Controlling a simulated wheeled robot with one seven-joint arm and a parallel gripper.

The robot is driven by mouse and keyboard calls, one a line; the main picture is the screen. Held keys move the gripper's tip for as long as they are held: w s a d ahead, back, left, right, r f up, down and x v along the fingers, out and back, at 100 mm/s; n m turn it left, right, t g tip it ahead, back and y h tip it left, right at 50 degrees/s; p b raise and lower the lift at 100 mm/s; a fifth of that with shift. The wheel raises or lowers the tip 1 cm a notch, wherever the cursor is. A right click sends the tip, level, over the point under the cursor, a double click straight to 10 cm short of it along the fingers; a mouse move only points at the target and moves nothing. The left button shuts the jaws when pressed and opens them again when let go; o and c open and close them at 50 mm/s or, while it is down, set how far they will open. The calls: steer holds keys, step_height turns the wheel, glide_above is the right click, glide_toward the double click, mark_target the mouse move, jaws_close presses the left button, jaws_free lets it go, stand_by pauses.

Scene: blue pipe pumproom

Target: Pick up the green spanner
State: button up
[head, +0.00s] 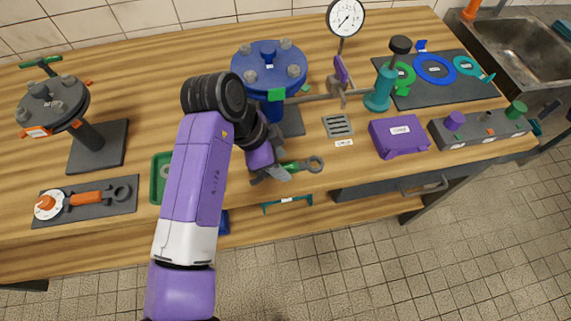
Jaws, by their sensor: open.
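The green spanner (303,166) lies on the wooden bench near its front edge. Its handle is green and its dark ring end points right. My gripper (281,174) is at the left end of the spanner, over the bench. The jaws are open. The spanner's left end is partly hidden by my gripper, and I cannot tell whether the fingers touch it.
A blue flanged pipe (270,67) stands behind my gripper. A small grate (338,125) and a purple case (398,136) are to the right. A green tray (159,178) is left of my arm. An orange-handled spanner (93,197) lies on a dark mat further left.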

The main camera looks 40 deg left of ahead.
steer(key=shift+x, duration=0.8)
steer(key=shift+c, duration=0.5)
jaws_close()
